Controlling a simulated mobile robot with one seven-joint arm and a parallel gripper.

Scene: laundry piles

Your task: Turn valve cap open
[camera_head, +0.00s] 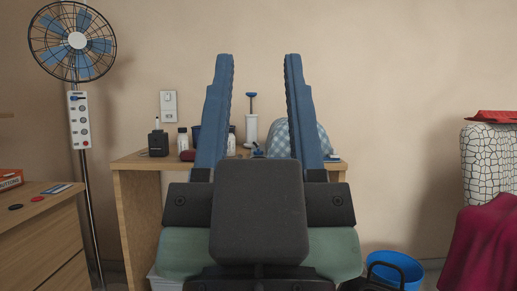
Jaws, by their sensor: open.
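My gripper (258,62) fills the middle of the view, its two long blue fingers raised and spread wide apart with nothing between them up close. Beyond the fingers, in the gap, a white cylinder with a blue flared top on a thin stem (251,96) stands on a wooden table (133,162) against the wall. A small dark blue piece (258,151) lies near its foot, partly hidden by my gripper. I cannot tell which of these, if any, is the valve cap.
A checked cloth item (277,143) and small bottles (183,138) share the table. A fan (77,40) and wooden cabinet (62,240) stand left. A blue bucket (408,266), dark red cloth (485,245) and patterned white item (490,165) are right. Open floor is mostly hidden.

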